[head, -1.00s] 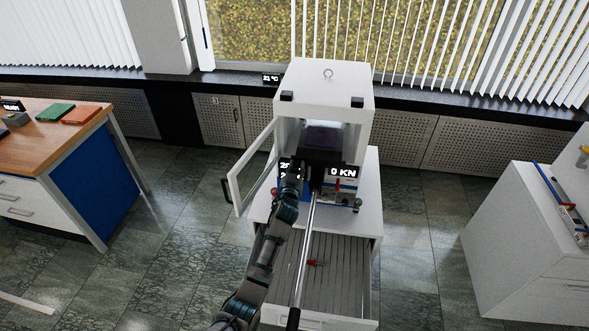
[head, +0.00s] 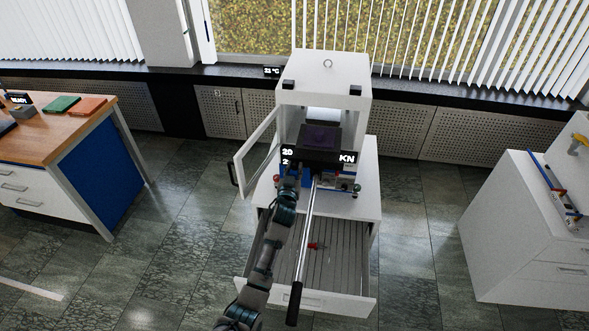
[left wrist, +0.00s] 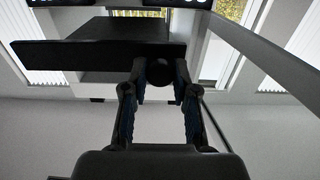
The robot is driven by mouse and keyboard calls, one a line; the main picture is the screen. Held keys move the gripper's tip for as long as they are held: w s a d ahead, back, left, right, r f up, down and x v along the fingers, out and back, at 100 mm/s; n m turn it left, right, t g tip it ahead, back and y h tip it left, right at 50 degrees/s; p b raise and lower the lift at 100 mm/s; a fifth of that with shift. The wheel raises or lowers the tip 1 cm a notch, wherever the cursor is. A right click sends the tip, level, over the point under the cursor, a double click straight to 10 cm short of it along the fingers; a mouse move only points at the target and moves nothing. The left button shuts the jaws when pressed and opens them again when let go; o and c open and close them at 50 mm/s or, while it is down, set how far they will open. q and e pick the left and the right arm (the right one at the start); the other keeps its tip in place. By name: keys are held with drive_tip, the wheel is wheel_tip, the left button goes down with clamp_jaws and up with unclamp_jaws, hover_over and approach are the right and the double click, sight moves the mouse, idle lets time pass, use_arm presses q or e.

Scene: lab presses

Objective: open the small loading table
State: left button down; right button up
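The small loading table (head: 322,143) is a dark flat plate with a purple top, sticking out of the front of the white press (head: 326,75). My right gripper is not in view.
The press's framed door (head: 256,152) stands open at the left. A long lever (head: 306,232) with a black grip slants down before an open drawer (head: 335,247). A wooden-topped desk (head: 62,140) stands left, a white cabinet (head: 515,225) right. Floor beside the press is clear.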

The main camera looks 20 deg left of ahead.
use_arm(q)
drive_tip(key=c, duration=1.1)
unclamp_jaws()
drive_tip(key=shift+f, duration=0.35)
drive_tip(key=shift+o, duration=1)
drive_tip(key=shift+s+r, duration=0.1)
drive_tip(key=shift+d+r, duration=0.1)
drive_tip(key=shift+r, duration=0.05)
drive_tip(key=v, duration=1.2)
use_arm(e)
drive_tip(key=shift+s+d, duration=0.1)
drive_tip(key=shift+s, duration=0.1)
